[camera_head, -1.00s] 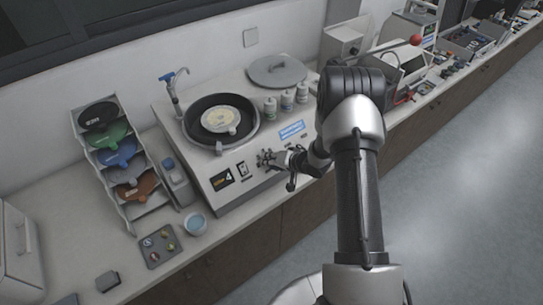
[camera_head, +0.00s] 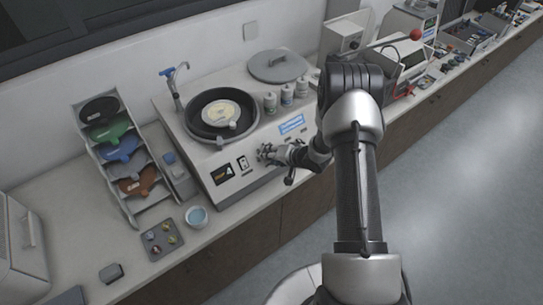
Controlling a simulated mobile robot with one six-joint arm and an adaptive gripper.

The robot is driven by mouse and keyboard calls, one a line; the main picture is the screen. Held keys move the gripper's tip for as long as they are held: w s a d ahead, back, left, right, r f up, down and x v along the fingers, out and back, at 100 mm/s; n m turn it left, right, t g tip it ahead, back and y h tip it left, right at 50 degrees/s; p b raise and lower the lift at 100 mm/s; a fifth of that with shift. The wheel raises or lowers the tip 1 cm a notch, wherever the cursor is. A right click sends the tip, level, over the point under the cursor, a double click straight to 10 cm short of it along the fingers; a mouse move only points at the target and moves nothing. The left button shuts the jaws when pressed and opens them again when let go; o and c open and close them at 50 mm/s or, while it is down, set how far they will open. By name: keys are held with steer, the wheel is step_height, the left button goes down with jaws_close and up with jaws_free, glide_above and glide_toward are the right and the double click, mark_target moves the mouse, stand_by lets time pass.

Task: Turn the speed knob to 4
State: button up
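The grey polishing machine (camera_head: 203,153) stands on the bench with a round black basin (camera_head: 222,114) on top. Its front panel carries a small dark display (camera_head: 222,174) that shows a yellow word and a white 4. A white-framed switch (camera_head: 243,163) is just right of the display. My gripper (camera_head: 266,153) is at the front panel, right of the switch, where its fingers cover the spot. The speed knob is hidden or too small to make out there. I cannot tell whether the fingers touch or grip it.
A rack of coloured discs (camera_head: 122,155) stands left of the machine. Several white bottles (camera_head: 287,96) and a grey lid (camera_head: 278,66) are behind my gripper. The floor at right is clear.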

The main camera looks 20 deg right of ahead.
steer(key=shift+o, duration=0.9)
steer(key=v, duration=1.2)
steer(key=shift+r, duration=0.1)
